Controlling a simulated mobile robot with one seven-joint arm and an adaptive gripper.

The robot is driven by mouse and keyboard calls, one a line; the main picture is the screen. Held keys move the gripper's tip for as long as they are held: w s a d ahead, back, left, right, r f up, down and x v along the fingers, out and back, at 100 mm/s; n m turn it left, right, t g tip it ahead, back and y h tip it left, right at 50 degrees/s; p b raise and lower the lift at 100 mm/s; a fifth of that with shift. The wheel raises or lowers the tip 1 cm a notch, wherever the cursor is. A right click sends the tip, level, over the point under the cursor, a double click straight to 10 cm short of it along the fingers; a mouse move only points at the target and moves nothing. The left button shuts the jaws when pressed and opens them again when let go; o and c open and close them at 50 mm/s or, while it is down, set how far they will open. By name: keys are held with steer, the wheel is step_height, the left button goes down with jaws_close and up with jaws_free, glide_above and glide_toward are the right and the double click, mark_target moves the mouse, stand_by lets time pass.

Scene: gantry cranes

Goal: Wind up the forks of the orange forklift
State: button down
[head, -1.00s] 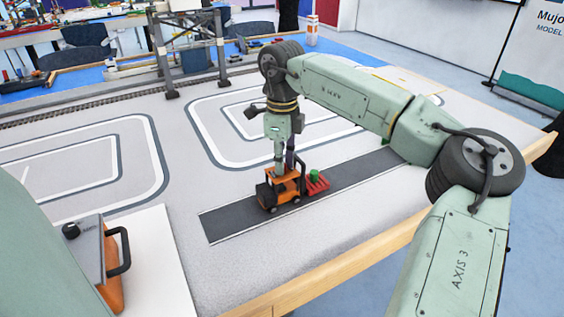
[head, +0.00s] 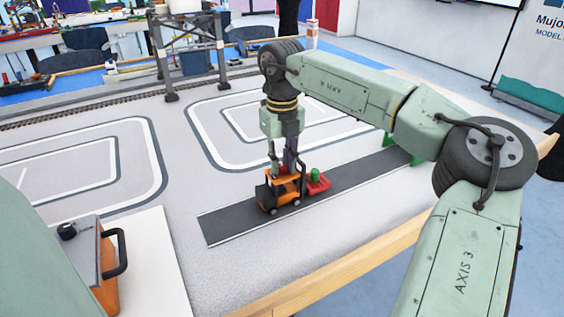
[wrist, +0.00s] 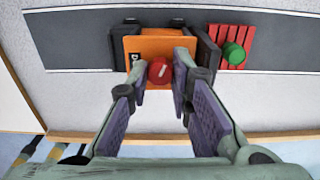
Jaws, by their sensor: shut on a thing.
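The orange forklift (head: 280,191) stands upright on the dark grey lane. A red knob (wrist: 160,71) with a pale line sits on its orange top. The forks are hard to make out; a red pallet (head: 318,184) with a green cylinder (head: 315,174) is right by the forklift's front. In the wrist view the pallet (wrist: 222,58) lies right of the dark mast (wrist: 207,50). My gripper (wrist: 160,72) points down with its fingers on both sides of the knob, shut on it. The fingers hide part of the forklift's top.
The lane (head: 225,224) runs diagonally across the white table, with a green object (head: 398,152) at its far end, partly behind my arm. A grey gantry (head: 190,60) stands at the back. An orange-and-grey box with a black handle (head: 122,255) is front left.

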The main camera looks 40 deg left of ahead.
mark_target(282, 166)
steer(key=shift+m, duration=0.3)
steer(key=c, duration=1.4)
jaws_free()
steer(key=shift+c, duration=0.2)
step_height(282, 166, up, 12)
